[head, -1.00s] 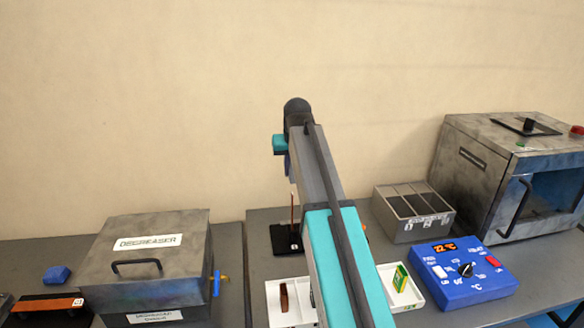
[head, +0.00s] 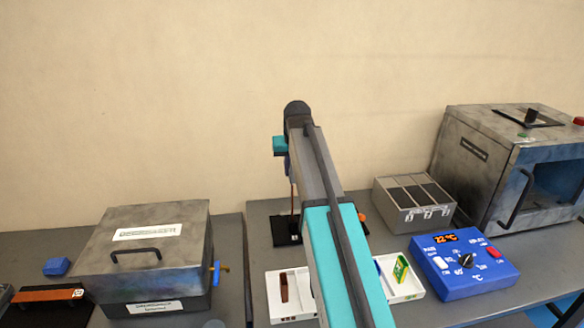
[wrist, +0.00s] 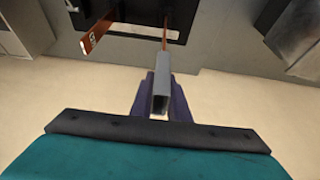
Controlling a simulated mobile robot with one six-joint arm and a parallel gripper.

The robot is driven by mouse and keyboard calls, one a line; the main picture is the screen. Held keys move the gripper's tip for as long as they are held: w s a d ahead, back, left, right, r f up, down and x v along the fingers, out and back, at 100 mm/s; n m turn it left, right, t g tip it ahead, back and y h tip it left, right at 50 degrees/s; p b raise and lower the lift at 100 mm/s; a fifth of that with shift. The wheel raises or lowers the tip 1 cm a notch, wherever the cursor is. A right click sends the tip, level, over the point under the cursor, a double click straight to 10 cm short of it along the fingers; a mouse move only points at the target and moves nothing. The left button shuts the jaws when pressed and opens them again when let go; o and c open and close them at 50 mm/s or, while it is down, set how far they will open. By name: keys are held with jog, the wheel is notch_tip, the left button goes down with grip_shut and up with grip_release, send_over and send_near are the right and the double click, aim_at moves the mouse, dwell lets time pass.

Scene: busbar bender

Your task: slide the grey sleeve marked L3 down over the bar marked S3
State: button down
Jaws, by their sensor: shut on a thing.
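In the wrist view my gripper (wrist: 160,105) is shut on a grey, square, hollow sleeve (wrist: 161,83); no marking shows on it. Its far end meets the thin copper bar (wrist: 165,30) in the picture. I cannot tell whether the bar is inside it or only behind it. A wider copper bar (wrist: 97,35) with a small white label stands to the left; its marking is hard to read. In the head view a copper bar (head: 293,197) stands upright on a black base (head: 284,231), below my gripper (head: 288,168). The sleeve is hidden there.
A white tray (head: 270,297) lies in front of the stand, partly behind my arm. To the right are a grey slotted box (head: 418,215), a blue control box (head: 465,268) and an oven (head: 485,165). The degreaser (head: 125,262) stands left. The wall behind is clear.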

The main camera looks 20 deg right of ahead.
aim_at(292, 182)
jog(key=shift+f+b, duration=0.95)
jog(key=shift+f, duration=1.75)
jog(key=shift+f, duration=0.1)
jog(key=c, duration=1.1)
grip_release()
jog(key=shift+r+p, duration=2.35)
jog(key=shift+r, duration=1.65)
jog(key=shift+f, duration=0.1)
